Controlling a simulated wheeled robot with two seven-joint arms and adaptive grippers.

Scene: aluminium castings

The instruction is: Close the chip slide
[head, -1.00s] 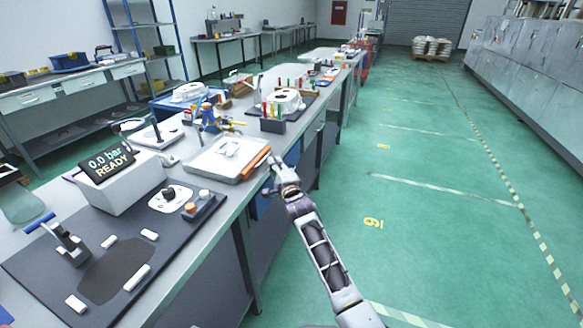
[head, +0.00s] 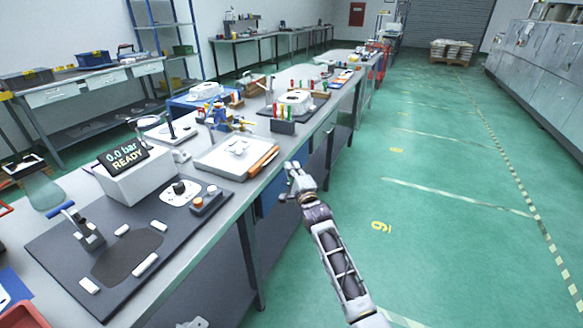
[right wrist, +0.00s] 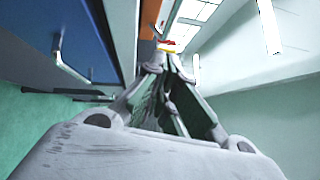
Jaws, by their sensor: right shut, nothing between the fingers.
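No part is plainly recognisable as the chip slide. A blue front (head: 269,196) sits under the bench edge, beside my right gripper. In the right wrist view, a blue panel (right wrist: 72,22) with a pale bar handle (right wrist: 70,68) fills the upper left; I cannot tell how far out it stands. My right gripper (head: 291,170) is just off the bench's aisle side, shut and empty. Its fingers meet in the right wrist view (right wrist: 166,60), to the right of the handle and apart from it. My left gripper is not in view.
On the bench stand a white tray (head: 215,163) with an orange strip (head: 263,160) beside it, a grey box with a "READY" display (head: 125,154) and a dark mat (head: 60,258). The green floor aisle (head: 430,250) to the right is clear.

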